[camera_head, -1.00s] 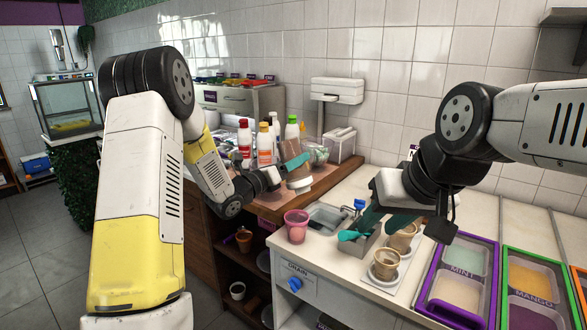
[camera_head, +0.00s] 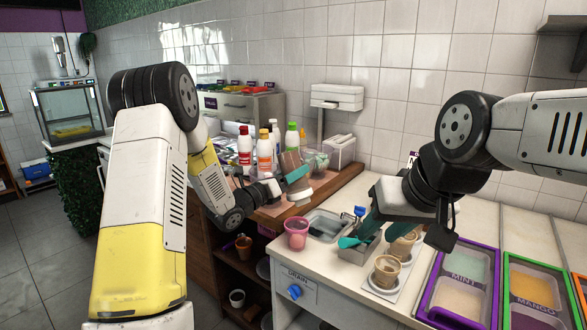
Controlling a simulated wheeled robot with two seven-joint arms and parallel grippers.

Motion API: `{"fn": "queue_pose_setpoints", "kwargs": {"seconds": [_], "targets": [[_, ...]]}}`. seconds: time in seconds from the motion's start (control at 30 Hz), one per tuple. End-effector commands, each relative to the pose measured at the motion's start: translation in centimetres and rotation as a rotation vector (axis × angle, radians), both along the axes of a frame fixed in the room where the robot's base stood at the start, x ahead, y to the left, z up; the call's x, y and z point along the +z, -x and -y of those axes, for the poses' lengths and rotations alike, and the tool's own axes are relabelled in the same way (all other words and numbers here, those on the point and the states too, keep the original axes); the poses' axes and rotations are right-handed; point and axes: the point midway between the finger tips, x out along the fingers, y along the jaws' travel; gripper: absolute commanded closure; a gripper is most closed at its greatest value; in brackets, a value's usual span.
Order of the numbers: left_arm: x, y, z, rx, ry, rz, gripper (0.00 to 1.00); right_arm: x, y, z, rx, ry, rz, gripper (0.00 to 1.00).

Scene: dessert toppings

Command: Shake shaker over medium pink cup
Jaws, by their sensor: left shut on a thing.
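My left gripper (camera_head: 284,181) is shut on a shaker (camera_head: 291,164) with a brown body and a pale cap. The shaker is tilted, cap end down, above the counter. The pink cup (camera_head: 296,234) stands upright on the white counter's left edge, below the shaker and apart from it. A dark content shows inside the cup's rim. My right gripper (camera_head: 358,232) has teal fingers that look spread apart, low over the counter beside a metal container and the brown cups. Its far finger is partly hidden.
Two brown cups, one of them in front (camera_head: 386,272), stand in a holder tray near my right gripper. Several bottles (camera_head: 265,150) stand on the wooden shelf behind. Purple- and green-framed tubs (camera_head: 465,262) are at right.

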Motion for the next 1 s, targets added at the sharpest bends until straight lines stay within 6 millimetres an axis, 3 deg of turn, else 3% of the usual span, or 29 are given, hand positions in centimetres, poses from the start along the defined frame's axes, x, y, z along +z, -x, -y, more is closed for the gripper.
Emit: {"fn": "queue_pose_setpoints", "kwargs": {"seconds": [0.4,1.0], "targets": [[-2.3,0.0,0.0,0.0,0.001,0.001,0.94,0.0,0.0,0.0,0.0,0.0,0.0,0.64],[-2.6,0.0,0.0,0.0,0.001,0.002,0.94,0.0,0.0,0.0,0.0,0.0,0.0,0.64]]}}
